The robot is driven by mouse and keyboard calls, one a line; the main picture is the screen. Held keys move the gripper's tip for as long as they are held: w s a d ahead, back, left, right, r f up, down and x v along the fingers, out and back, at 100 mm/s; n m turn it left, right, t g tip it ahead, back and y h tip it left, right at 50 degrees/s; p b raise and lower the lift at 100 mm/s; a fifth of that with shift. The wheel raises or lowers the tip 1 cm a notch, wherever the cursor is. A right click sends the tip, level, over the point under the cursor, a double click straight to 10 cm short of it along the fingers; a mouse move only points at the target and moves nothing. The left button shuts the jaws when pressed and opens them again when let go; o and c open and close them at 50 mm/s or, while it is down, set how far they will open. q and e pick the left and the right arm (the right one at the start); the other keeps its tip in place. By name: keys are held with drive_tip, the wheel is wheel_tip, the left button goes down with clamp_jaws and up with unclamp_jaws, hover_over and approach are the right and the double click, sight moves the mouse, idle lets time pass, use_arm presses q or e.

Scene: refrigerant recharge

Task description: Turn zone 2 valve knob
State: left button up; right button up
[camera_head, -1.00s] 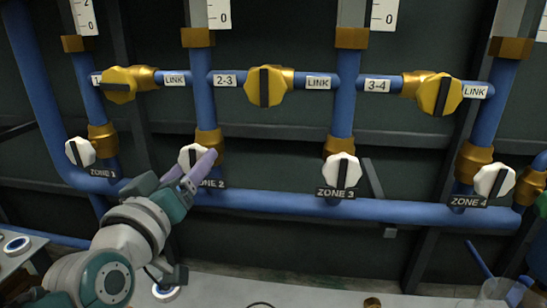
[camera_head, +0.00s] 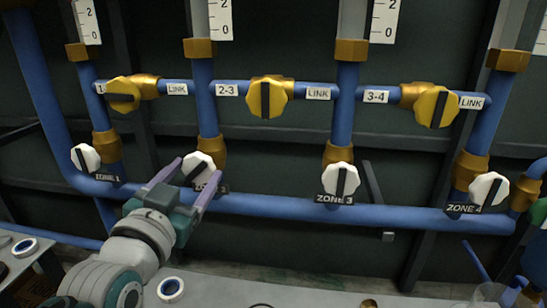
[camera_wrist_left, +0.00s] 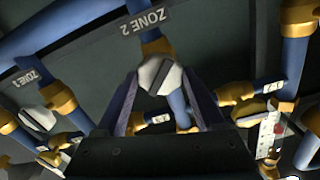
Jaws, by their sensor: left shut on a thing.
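The zone 2 valve knob (camera_head: 199,166) is white with a dark bar across it, low on the second blue pipe from the left. The bar is tilted in the head view. My left gripper (camera_head: 198,170) reaches up from below, with one purple finger on each side of the knob, and is shut on it. In the left wrist view the white knob (camera_wrist_left: 158,76) sits between the two fingertips (camera_wrist_left: 160,82). The ZONE 2 label (camera_wrist_left: 146,21) reads clearly there, but the fingers partly hide it in the head view. My right gripper is not in view.
White knobs for zone 1 (camera_head: 86,157), zone 3 (camera_head: 340,178) and zone 4 (camera_head: 489,188) stand along the same row. Yellow link valves (camera_head: 267,98) sit above. A horizontal blue pipe (camera_head: 275,206) runs just below the knobs.

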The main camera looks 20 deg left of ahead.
use_arm(q)
drive_tip(key=m, duration=0.3)
drive_tip(key=shift+m, duration=0.7)
drive_tip(key=m, duration=0.2)
drive_tip(key=shift+f+m, duration=0.1)
drive_tip(key=shift+m, duration=0.3)
drive_tip(key=o, duration=1.1)
drive_tip(key=shift+m, duration=0.5)
drive_tip(key=o, duration=0.3)
drive_tip(key=shift+o, duration=0.2)
